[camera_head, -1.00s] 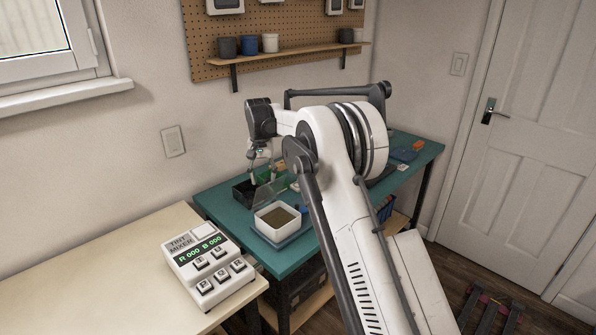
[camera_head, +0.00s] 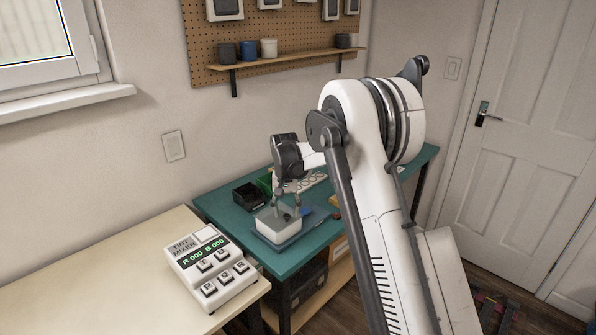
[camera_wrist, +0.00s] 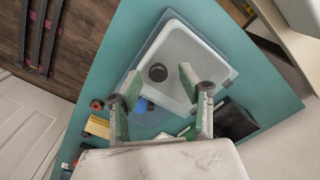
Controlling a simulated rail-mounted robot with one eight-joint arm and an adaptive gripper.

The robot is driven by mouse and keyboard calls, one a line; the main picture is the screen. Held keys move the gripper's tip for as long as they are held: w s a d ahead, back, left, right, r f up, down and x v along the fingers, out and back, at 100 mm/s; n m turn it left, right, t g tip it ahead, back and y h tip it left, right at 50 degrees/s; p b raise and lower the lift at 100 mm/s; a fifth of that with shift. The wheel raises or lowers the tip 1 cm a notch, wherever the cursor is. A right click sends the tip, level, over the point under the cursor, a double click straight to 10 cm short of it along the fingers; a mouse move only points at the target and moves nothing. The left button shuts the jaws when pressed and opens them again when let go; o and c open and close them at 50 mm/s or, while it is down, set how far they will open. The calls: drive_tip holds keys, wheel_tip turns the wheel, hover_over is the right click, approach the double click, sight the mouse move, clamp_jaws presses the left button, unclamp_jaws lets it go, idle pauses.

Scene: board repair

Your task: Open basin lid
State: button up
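The white square basin (camera_head: 268,228) sits on a blue-grey mat near the front edge of the teal bench. In the wrist view, a greyish see-through lid (camera_wrist: 182,52) lies over the basin, with a round black knob (camera_wrist: 158,73) on it. My gripper (camera_head: 287,206) points down over the basin. In the wrist view, the fingers of my gripper (camera_wrist: 159,82) are apart, one on each side of the knob, with nothing held. I cannot tell the exact height of the fingertips above the lid. The head view shows the lid only faintly behind the fingers.
A white sheet with round marks (camera_head: 313,181) lies to the right. The tint mixer (camera_head: 211,268) stands on the pale table at left. A blue item (camera_wrist: 142,104) lies near the basin.

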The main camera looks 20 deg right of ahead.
wheel_tip(320, 180, up, 13)
drive_tip(key=s+d+r+t, duration=0.2)
drive_tip(key=s+r, duration=0.6)
drive_tip(key=s, duration=0.3)
drive_tip(key=shift+s+r+n+b, duration=0.2)
drive_tip(key=shift+n+b, duration=0.2)
idle(0.3)
